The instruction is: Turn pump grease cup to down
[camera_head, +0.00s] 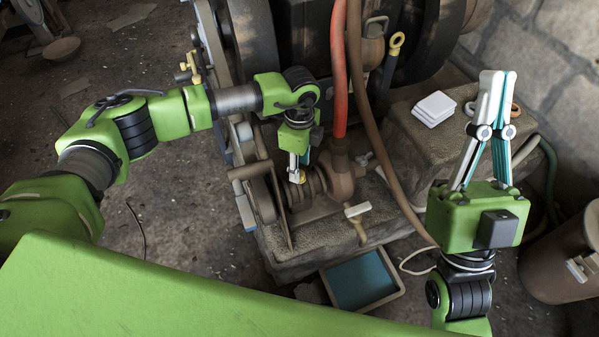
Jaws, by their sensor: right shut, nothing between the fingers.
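The pump (340,176) sits low on the stone base, with a red hose joining it from above. A small brass-yellow piece, apparently the pump grease cup (297,178), shows on the pump's shaft housing. My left gripper (298,172) points down right at this piece and partly hides it. Its fingertips are too small and covered to tell whether they grip it. My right gripper (498,75) is raised at the right, fingers pointing up and together, with nothing between them.
Red and brown hoses (354,90) hang beside the pump. A pale T-handle (357,210) sticks out at its front right. A blue-bottomed tray (360,281) lies on the floor. White pads (433,109) rest on a stone block. A brown bin (562,258) stands at right.

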